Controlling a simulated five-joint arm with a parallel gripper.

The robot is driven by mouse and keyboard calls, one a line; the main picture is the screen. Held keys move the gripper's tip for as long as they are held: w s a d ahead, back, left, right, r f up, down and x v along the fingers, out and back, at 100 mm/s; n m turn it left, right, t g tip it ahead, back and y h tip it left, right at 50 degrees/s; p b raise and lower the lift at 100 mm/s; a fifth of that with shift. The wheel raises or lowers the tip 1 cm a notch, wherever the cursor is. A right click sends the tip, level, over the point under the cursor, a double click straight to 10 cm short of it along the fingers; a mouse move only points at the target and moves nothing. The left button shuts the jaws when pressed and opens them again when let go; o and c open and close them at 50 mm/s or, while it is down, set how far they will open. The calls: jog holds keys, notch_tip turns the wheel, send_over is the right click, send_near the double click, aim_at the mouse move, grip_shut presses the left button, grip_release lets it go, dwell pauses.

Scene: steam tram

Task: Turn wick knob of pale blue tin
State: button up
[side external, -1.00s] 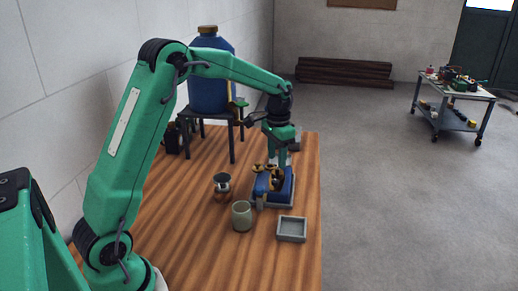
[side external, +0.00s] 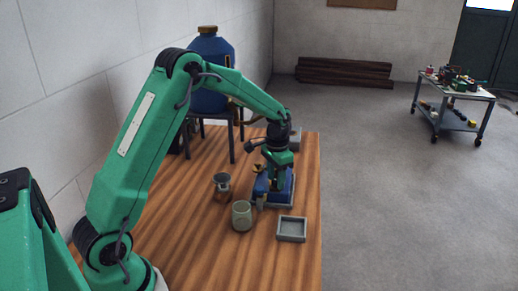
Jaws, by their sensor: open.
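A blue body with brass-coloured parts (side external: 287,190) stands on a grey base near the right edge of the wooden table. It looks mid to dark blue, not pale. A small brass piece (side external: 262,201) shows at its front left and may be the wick knob; I cannot tell for sure. My gripper (side external: 275,186) is open and points straight down at the blue body, overlapping its top in this view. The fingertips are small and partly lost against it, so I cannot tell whether they touch a knob.
A pale grey-green cup (side external: 242,215) stands just left in front. A small metal-and-brown pot (side external: 222,187) is behind it. An empty grey tray (side external: 292,229) lies to the right. A large blue bottle (side external: 211,75) stands on a dark stand (side external: 232,140) behind. The table's front left is clear.

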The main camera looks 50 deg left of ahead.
grip_shut()
jog(key=shift+n, duration=0.3)
jog(key=n, duration=1.2)
jog(key=shift+n, duration=0.4)
dwell(0.4)
grip_release()
